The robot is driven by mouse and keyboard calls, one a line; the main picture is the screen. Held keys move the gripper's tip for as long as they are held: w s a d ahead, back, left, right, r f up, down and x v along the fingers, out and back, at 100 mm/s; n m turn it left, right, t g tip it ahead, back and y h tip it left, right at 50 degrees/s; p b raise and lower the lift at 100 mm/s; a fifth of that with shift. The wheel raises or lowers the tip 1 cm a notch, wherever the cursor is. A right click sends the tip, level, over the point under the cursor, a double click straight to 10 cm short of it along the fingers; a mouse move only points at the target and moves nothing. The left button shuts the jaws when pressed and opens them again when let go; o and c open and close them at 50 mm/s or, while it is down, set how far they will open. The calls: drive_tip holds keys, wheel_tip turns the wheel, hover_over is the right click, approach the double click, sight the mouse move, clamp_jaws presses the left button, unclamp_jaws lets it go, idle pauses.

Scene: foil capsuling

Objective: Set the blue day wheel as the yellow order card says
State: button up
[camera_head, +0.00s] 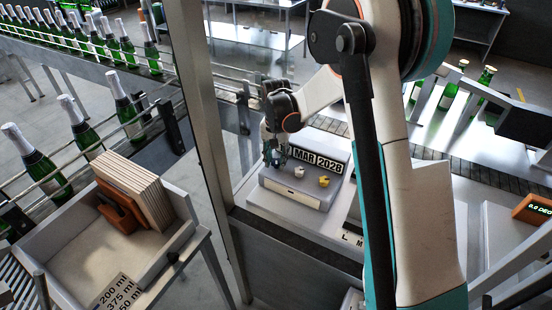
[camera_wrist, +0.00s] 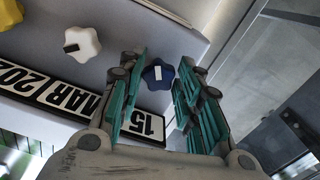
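The blue day wheel (camera_wrist: 158,74) is a star-shaped knob with a white mark, on the face of the grey date unit (camera_head: 285,194). In the wrist view it lies between the fingertips of my gripper (camera_wrist: 159,64). The fingers are apart, one on each side, with gaps to the wheel visible. In the head view my gripper (camera_head: 274,155) covers the wheel. The date strip (camera_wrist: 60,97) shows 15, MAR and the start of the year; the head view reads MAR 2026 (camera_head: 318,160). I see no yellow order card.
A white knob (camera_wrist: 82,44) and a yellow knob (camera_wrist: 10,12) sit beside the blue wheel. A conveyor with green bottles (camera_head: 125,105) runs at the left. A metal post (camera_head: 205,130) stands left of the unit.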

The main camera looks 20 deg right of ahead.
drive_tip(key=c, duration=0.4)
drive_tip(key=shift+o, duration=0.2)
drive_tip(key=shift+n, duration=0.3)
drive_tip(key=n+b, duration=0.2)
drive_tip(key=n, duration=0.2)
drive_tip(key=shift+f+n+b, duration=0.1)
drive_tip(key=shift+n+b, duration=0.2)
drive_tip(key=shift+b, duration=0.05)
drive_tip(key=shift+d+n+b, duration=0.15)
drive_tip(key=shift+n+b, duration=0.55)
drive_tip(key=shift+n, duration=1.5)
drive_tip(key=o, duration=1.1)
